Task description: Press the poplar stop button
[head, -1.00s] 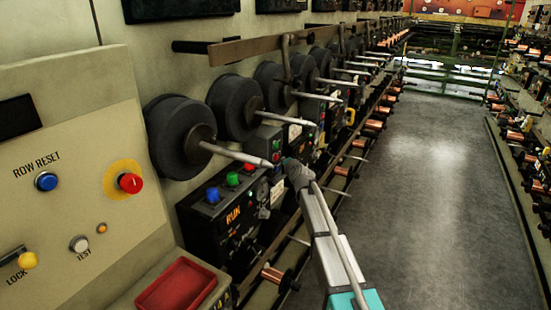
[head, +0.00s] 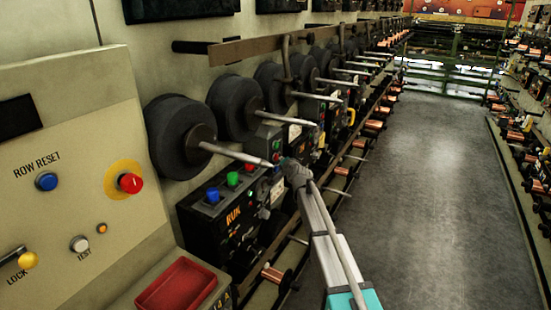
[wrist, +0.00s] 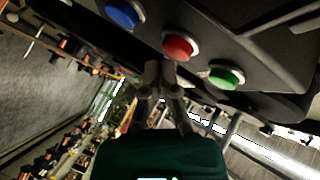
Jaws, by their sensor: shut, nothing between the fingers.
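My gripper (head: 286,164) is at the end of the arm, beside the row of machines in the head view. In the wrist view, its two fingertips (wrist: 161,72) are together and empty, close below a red button (wrist: 179,46). A blue button (wrist: 123,13) sits on one side of the red one and a green button (wrist: 226,76) on the other, all on a dark panel. No poplar label is readable, so I cannot tell which button bears that name.
A nearer machine box (head: 232,208) carries blue, green and red buttons. A beige panel (head: 70,130) at left has a red mushroom button (head: 130,183). Dark spools (head: 178,135) with long spindles stick out close to my arm. The aisle floor (head: 425,190) at right is clear.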

